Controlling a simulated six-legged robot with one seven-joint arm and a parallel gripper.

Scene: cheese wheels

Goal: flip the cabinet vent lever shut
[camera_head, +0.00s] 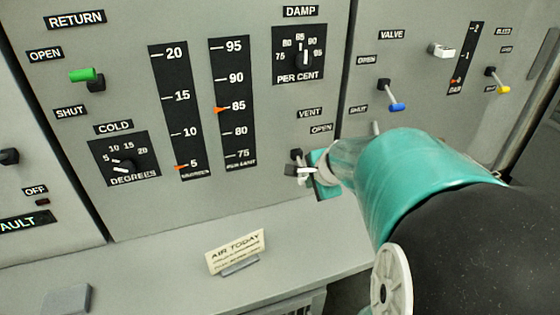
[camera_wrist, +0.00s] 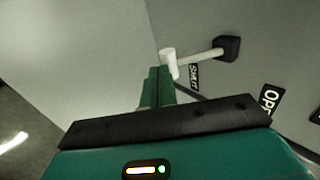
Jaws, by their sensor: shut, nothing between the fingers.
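The vent lever (camera_head: 300,170) is on the cabinet panel, below the VENT and OPEN labels. It has a dark base and a white handle. In the wrist view its white handle (camera_wrist: 169,62) reaches left from the dark base, leaning toward the SHUT label (camera_wrist: 194,75) and away from the OPEN label (camera_wrist: 268,98). My gripper (camera_head: 318,170) is just right of the lever in the head view, partly hidden by my wrist. In the wrist view my gripper (camera_wrist: 160,74) is shut and empty, its fingertips right at the handle's end. I cannot tell whether they touch.
A blue-tipped valve lever (camera_head: 390,96) is up and right of my gripper. A green-handled return lever (camera_head: 83,75) is far left. A ledge (camera_head: 160,265) runs below the panel and carries an AIR TODAY sign (camera_head: 236,251).

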